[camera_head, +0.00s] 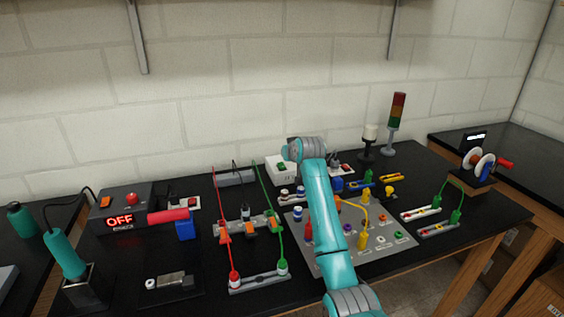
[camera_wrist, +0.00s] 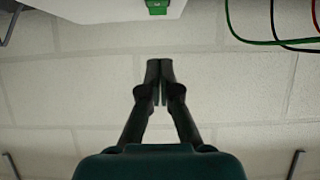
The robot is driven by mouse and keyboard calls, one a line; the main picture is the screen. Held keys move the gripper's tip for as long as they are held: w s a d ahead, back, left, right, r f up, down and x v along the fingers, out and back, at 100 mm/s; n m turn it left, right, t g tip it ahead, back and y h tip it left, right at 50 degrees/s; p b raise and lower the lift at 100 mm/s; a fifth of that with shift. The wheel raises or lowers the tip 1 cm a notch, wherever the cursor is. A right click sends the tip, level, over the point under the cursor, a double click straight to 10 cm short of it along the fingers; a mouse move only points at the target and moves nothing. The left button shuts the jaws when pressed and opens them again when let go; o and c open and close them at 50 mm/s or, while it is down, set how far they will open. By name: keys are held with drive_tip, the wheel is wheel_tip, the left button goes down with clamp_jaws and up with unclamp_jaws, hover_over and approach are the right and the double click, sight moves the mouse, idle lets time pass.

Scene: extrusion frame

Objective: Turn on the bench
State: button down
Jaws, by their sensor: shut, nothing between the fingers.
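The black bench (camera_head: 350,172) carries electrical parts. On its left is a dark control box (camera_head: 110,228) whose red display (camera_head: 119,219) reads OFF. A red mushroom button (camera_head: 131,198) and an orange switch (camera_head: 104,197) sit on its top. A white box with a green button (camera_head: 281,166) stands at the back, beside the end of my arm. In the wrist view, the fingers of my gripper (camera_wrist: 160,68) are shut and empty against the wall. A green part (camera_wrist: 156,6) on a white box shows at the top edge. In the head view my arm hides the fingers.
A grey panel (camera_head: 382,242) with coloured sockets lies under my arm. Red and green cables (camera_head: 268,205) rise left of it. A signal tower (camera_head: 397,115) stands at the back right. Teal-handled tools (camera_head: 66,256) stand at the left.

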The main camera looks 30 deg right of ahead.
sight(281, 164)
drive_tip(key=x, duration=0.4)
drive_tip(key=f, duration=0.1)
drive_tip(key=w+f, duration=0.1)
drive_tip(key=f, duration=0.1)
drive_tip(key=shift+d, duration=0.1)
drive_tip(key=shift+f, duration=0.45)
drive_tip(key=shift+w, duration=0.1)
drive_tip(key=shift+d+f, duration=0.1)
drive_tip(key=shift+w, duration=0.15)
drive_tip(key=shift+w+d+r, duration=0.2)
drive_tip(key=shift+w, duration=0.45)
drive_tip(key=shift+r, duration=0.1)
